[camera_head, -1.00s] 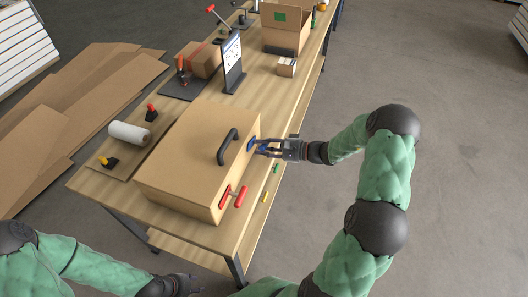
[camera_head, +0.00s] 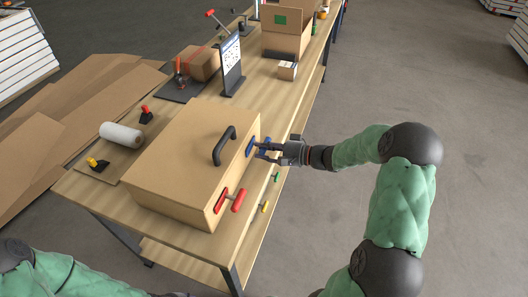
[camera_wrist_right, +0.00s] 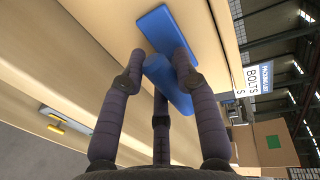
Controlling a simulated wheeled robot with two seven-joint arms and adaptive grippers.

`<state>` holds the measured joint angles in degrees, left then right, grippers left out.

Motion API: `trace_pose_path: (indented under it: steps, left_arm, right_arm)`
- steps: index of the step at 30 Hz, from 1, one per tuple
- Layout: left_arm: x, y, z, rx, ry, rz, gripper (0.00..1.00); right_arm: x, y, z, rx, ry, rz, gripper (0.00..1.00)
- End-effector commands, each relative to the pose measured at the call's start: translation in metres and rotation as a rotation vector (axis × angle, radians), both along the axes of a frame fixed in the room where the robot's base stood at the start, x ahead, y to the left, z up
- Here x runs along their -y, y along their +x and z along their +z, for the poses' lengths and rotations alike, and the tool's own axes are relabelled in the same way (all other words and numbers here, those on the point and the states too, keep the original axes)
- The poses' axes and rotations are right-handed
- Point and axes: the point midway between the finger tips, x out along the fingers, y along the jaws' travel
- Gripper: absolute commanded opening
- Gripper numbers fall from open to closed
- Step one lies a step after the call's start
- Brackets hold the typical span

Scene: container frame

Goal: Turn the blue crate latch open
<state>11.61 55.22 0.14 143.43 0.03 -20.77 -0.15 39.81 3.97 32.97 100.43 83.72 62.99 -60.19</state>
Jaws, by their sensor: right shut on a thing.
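The tan crate (camera_head: 180,155) stands on the workbench with a black handle (camera_head: 224,146) on top. The blue latch (camera_head: 251,146) is on its right side, towards the far end. In the right wrist view the latch has a blue plate (camera_wrist_right: 156,26) and a blue handle (camera_wrist_right: 166,82) standing out from it. My right gripper (camera_head: 266,151) reaches in from the right, its fingers closed around the blue handle. The handle is partly hidden by the fingers in the head view. Only a dark sliver of my left gripper shows at the bottom edge.
A red latch (camera_head: 238,200) is on the crate's near right side. Small green (camera_head: 277,177) and yellow (camera_head: 264,207) handles sit along the bench edge. A paper roll (camera_head: 122,135) lies left of the crate. A sign (camera_head: 232,68) and open carton (camera_head: 287,32) stand beyond.

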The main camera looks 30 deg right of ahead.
Motion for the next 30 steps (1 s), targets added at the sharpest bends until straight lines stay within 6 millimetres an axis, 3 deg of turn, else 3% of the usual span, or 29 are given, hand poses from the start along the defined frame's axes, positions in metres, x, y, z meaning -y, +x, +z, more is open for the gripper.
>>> trace_pose_path:
  steps: [8, 9, 12, 23, 30]
  left_arm:
    - [0.000, 0.000, 0.000, 0.000, 0.000, 0.000, 0.40]
    - [0.000, 0.000, 0.000, 0.000, 0.000, 0.000, 0.40]
    - [0.000, 0.000, 0.000, 0.000, 0.000, 0.000, 0.40]
    - [0.000, 0.000, 0.000, 0.000, 0.000, 0.000, 0.40]
    - [0.000, 0.000, 0.000, 0.000, 0.000, 0.000, 0.40]
  right_arm:
    - [0.000, 0.000, -0.001, 0.000, -0.004, 0.001, 0.00]
    - [0.000, 0.000, -0.001, 0.000, -0.004, 0.001, 0.34]
    - [0.000, 0.000, -0.001, -0.001, -0.003, 0.000, 0.56]
    - [0.002, -0.002, 0.000, 0.000, -0.002, -0.001, 0.56]
    - [0.023, -0.025, 0.006, 0.000, -0.003, -0.004, 0.56]
